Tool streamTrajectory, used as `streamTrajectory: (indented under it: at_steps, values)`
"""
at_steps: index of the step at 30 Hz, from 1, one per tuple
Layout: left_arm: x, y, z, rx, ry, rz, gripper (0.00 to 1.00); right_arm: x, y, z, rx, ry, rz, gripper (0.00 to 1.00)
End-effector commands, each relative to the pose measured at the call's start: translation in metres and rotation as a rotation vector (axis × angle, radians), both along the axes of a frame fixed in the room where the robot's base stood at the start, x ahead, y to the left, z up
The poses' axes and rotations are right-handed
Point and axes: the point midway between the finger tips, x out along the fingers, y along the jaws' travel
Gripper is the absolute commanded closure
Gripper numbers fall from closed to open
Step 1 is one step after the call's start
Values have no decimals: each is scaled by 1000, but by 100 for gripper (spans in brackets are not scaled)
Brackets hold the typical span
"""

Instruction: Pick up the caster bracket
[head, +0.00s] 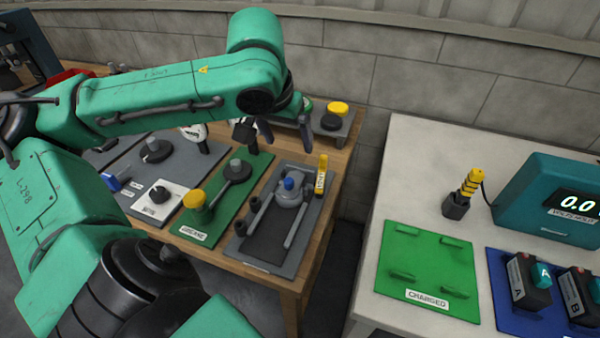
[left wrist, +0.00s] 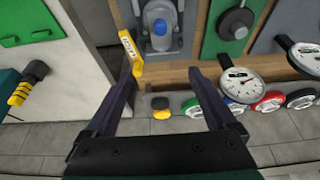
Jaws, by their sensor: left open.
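A grey part with a blue cap (head: 290,184), which looks like the caster bracket, stands at the far end of a dark grey board (head: 238,245) with two rails. It also shows at the top of the left wrist view (left wrist: 160,27). I cannot read a label that names it. My left gripper (head: 288,146) is open and empty, its fingers above and beyond the far end of that board. In the left wrist view my two fingers (left wrist: 163,70) are spread apart, with the grey part beyond the gap between them.
A yellow-capped button (head: 338,108) is behind. A white table (head: 385,180) stands right.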

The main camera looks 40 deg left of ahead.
Motion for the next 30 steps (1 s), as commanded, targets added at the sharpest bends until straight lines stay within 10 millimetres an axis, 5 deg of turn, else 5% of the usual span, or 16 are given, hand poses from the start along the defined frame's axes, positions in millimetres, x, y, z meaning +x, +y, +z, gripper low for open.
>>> streamTrajectory:
  at_steps: [1,2,7,15,30]
  values:
    - [0,0,-24,0,-1,0,10,5,0,-24,0,-8,0,50]
    - [0,0,-27,0,-1,0,10,7,0,-27,1,-12,0,50]
    - [6,2,-41,0,3,0,10,11,0,-27,1,-18,0,50]
    - [29,10,-100,-3,4,-1,10,9,0,-30,1,-15,-1,50]
    - [47,22,-157,4,4,1,10,7,1,-38,2,-13,-1,50]
